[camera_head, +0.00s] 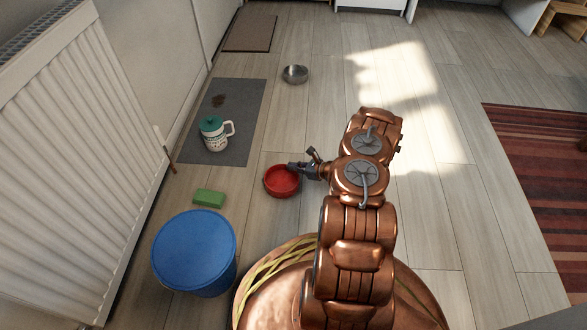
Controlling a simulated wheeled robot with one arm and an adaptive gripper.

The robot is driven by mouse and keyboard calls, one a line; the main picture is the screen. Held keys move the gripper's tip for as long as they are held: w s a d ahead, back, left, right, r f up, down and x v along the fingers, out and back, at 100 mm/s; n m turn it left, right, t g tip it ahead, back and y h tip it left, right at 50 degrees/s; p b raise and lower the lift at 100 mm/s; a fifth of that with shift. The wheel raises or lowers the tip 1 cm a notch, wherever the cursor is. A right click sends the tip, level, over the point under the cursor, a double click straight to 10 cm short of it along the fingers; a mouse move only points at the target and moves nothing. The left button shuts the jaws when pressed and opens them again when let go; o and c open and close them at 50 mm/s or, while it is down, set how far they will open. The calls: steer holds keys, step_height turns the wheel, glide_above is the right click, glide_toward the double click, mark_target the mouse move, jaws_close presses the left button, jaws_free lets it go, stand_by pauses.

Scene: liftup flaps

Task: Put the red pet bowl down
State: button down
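The red pet bowl (281,184) is upright, left of my arm and near the middle of the view. I cannot tell whether it rests on the floor or hangs just above it. My gripper (297,167) reaches in from the right, and its dark fingers overlap the bowl's upper right rim. The far side of the grip is too small and partly hidden, so I cannot tell whether the fingers are shut on the rim.
A blue bucket (195,252) and a green sponge (209,197) are at lower left. A white jug with a green lid (215,134) stands on a grey mat (238,140). A metal bowl (295,74) is farther back. A radiator (75,150) lines the left wall.

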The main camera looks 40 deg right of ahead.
steer(key=c, duration=1.3)
jaws_free()
